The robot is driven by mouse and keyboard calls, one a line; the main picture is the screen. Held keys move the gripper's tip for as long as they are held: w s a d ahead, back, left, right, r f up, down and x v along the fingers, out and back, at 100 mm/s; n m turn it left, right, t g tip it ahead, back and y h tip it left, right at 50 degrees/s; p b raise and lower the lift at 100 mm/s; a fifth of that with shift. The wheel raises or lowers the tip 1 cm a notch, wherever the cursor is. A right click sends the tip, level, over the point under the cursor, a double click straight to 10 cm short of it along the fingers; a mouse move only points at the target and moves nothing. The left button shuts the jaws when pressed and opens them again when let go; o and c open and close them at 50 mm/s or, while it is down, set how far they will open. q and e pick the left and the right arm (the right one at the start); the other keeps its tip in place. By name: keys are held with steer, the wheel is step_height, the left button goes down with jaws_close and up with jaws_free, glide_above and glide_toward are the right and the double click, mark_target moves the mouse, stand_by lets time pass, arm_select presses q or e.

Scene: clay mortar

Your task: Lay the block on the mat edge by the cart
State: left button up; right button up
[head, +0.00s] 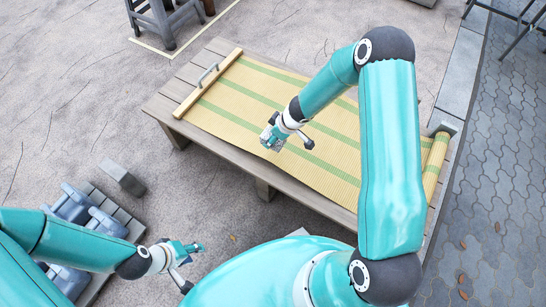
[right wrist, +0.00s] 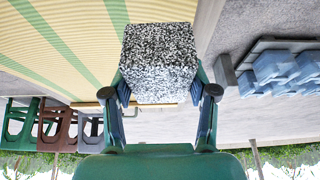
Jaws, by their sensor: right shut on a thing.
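The speckled black-and-white block (right wrist: 158,62) is between the fingers of my right gripper (right wrist: 160,92), which is shut on it. In the head view the right gripper (head: 276,139) is over the front long edge of the mat, with the block (head: 267,140) partly hidden below it. I cannot tell whether the block touches the mat. The yellow mat with green stripes (head: 235,110) lies on a low slatted wooden platform (head: 232,150). The cart (head: 125,222), holding blue-grey pieces, is at the lower left. My left gripper (head: 192,264) is open and empty, right of the cart.
A wooden bar with a metal handle (head: 205,85) lies across the mat's left end. Another grey block (head: 446,122) is at the platform's right end. A grey upright piece (head: 122,178) is beside the cart. Bare ground lies between cart and platform.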

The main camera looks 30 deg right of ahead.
step_height(320, 180, down, 10)
steer(key=b, duration=0.8)
steer(key=shift+r, duration=0.15)
steer(key=o, duration=1.6)
steer(key=shift+c, duration=0.2)
